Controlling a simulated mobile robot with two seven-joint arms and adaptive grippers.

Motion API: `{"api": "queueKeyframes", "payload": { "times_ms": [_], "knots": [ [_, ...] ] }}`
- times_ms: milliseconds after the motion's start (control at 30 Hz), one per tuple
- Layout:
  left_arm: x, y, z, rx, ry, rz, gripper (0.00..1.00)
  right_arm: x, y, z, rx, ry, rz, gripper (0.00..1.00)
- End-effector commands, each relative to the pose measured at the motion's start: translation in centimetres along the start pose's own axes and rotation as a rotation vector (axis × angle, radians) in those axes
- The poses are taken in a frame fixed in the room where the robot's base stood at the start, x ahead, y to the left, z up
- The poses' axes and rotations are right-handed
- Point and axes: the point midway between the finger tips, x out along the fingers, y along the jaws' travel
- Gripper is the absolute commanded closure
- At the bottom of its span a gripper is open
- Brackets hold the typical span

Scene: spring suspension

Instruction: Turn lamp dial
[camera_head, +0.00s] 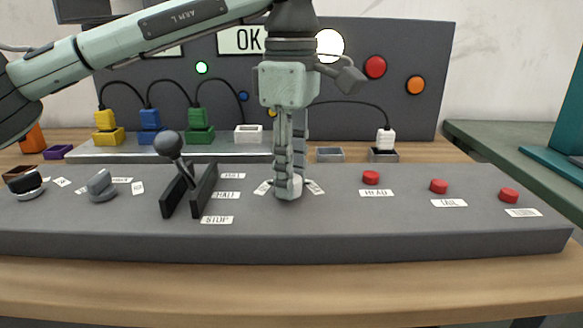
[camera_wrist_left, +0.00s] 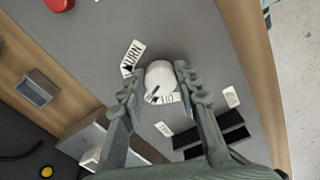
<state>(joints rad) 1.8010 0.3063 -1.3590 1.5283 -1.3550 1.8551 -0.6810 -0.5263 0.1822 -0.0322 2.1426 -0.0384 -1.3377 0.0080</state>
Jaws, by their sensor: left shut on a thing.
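A round white dial (camera_head: 291,190) sits on the grey console (camera_head: 350,215), between two small slanted labels. My left gripper (camera_head: 289,180) points straight down over it, with its fingers shut around it. In the left wrist view the white dial (camera_wrist_left: 159,74) shows between the two fingertips of my left gripper (camera_wrist_left: 157,84). A dark mark shows on its near edge, beside a partly covered label. In the head view the fingers hide most of the dial. My right gripper is not in view.
A lever (camera_head: 170,145) between black guides stands left of the gripper. Two other knobs, one grey (camera_head: 101,187) and one black-and-white (camera_head: 25,186), are further left. Red buttons (camera_head: 438,186) are on the right. The back panel has an OK sign (camera_head: 241,40) and a lit white lamp (camera_head: 329,45).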

Motion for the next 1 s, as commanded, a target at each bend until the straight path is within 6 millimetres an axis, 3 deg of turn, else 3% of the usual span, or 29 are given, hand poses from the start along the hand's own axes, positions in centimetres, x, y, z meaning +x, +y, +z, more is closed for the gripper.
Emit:
{"api": "queueKeyframes", "payload": {
  "times_ms": [400,433,567,867,1000],
  "knots": [
    [0.1,0.0,0.0,0.007,0.001,-0.001,0.98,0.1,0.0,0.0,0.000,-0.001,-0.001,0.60],
    [0.1,0.0,0.0,0.007,0.001,-0.001,0.65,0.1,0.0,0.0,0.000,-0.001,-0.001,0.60],
    [0.1,0.0,0.0,0.007,0.001,-0.001,0.49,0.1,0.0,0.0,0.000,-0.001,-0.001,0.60],
    [-0.1,0.0,0.0,0.006,0.000,0.000,0.48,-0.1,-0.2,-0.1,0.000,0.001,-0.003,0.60],
    [-1.2,0.1,0.0,0.005,0.001,0.001,0.48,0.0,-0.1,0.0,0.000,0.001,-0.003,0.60]
  ]
}}
